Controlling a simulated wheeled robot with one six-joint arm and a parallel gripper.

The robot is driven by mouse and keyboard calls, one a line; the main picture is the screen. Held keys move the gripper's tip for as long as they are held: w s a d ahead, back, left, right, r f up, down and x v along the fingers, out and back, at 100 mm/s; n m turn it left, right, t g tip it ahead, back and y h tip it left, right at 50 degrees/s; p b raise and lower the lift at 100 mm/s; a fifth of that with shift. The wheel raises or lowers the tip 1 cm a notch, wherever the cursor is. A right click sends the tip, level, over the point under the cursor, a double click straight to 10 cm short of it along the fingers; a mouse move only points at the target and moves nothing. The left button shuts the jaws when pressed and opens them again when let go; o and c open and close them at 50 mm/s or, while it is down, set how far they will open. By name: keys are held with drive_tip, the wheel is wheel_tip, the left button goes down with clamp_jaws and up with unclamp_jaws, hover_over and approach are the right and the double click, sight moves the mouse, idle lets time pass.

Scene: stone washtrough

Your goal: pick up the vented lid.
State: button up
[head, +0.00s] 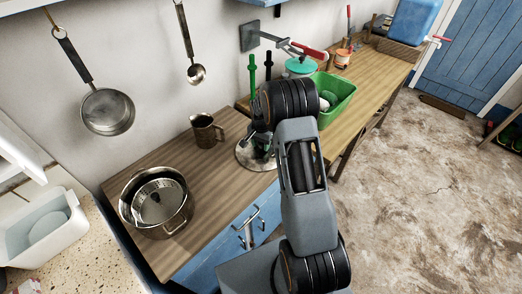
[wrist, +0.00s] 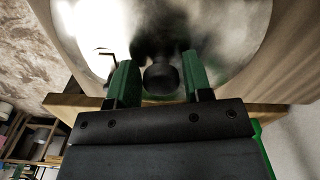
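A shiny round metal lid (head: 243,158) lies on the wooden counter, partly hidden by my arm in the head view. In the wrist view the lid (wrist: 225,35) fills the upper part, with a dark round knob (wrist: 161,78) at its middle. I cannot make out its vents. My gripper (wrist: 160,72) is at the lid, its two green fingers open on either side of the knob, with narrow gaps seen between them. In the head view the fingers are mostly hidden behind my arm.
A metal pot (head: 131,212) with a perforated insert stands at the counter's left. A metal mug (head: 205,133) stands close behind the lid. A green tub (head: 339,92) and a turquoise-lidded pot (head: 300,66) stand farther back. Bare counter (head: 215,185) lies between pot and lid.

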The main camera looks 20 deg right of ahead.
drive_tip(key=c, duration=0.7)
drive_tip(key=shift+c, duration=0.2)
